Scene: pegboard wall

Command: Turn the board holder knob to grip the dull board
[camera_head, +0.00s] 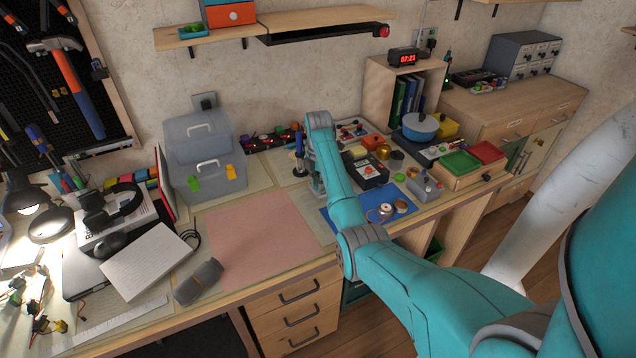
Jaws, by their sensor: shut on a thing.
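My teal arm reaches across the workbench (255,275) from the lower right, and its wrist bends down near the back of the bench. My gripper (317,186) shows only as a small grey part left of my forearm, low over the bench. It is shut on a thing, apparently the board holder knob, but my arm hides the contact. The board holder and the dull board cannot be made out clearly. A blue-handled upright tool (299,143) stands just left of my wrist.
A blue mat (345,213) with small round items and a black meter (366,171) lie right of my arm. A grey toolbox (213,182) stands to the left. A pink mat (255,232) in front is clear. A shelf (330,17) hangs above.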

